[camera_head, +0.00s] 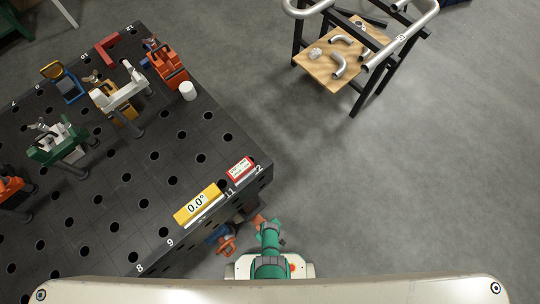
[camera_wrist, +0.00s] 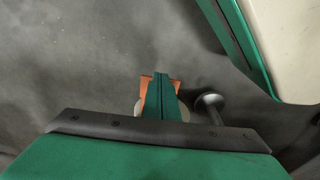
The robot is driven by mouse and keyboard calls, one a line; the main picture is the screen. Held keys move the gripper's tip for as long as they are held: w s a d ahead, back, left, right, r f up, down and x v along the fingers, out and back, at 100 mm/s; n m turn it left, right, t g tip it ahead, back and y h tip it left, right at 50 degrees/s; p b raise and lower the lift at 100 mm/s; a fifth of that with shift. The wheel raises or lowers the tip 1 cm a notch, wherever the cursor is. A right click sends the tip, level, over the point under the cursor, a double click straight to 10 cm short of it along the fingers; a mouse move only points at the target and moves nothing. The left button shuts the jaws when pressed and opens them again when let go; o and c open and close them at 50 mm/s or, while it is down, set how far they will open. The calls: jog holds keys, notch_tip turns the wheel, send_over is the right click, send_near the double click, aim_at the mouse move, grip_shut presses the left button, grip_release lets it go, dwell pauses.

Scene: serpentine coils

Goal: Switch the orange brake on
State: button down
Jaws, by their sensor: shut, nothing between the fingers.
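In the wrist view, my gripper (camera_wrist: 161,76) points toward the floor with its green fingers shut together and empty. An orange part (camera_wrist: 146,82), which looks like the brake, shows on both sides of the fingers, mostly hidden behind them. Pale rounded shapes behind it may be a wheel. I cannot tell whether the fingers touch the orange part. In the head view, a small orange part (camera_head: 258,220) shows beside my green arm, just off the table corner. Another orange part (camera_head: 227,245) with blue beside it sits below the table edge. The fingertips are not clear there.
The dark perforated table (camera_head: 120,215) fills the left, with clamps and a yellow angle gauge (camera_head: 197,204) on it. A grey disc on a stem (camera_wrist: 209,100) stands close right of the fingers. A pipe rack (camera_head: 340,65) stands at the back right. Floor to the right is clear.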

jog(key=s+d+r, duration=0.1)
jog(key=s+r, duration=0.1)
jog(key=r, duration=0.4)
jog(key=s+d+r, duration=0.1)
jog(key=d+r, duration=0.1)
jog(key=r, duration=0.4)
jog(key=shift+s+d+r, duration=0.15)
jog(key=shift+s+r, duration=0.1)
jog(key=shift+s, duration=0.15)
dwell(0.6)
jog(key=shift+r, duration=0.1)
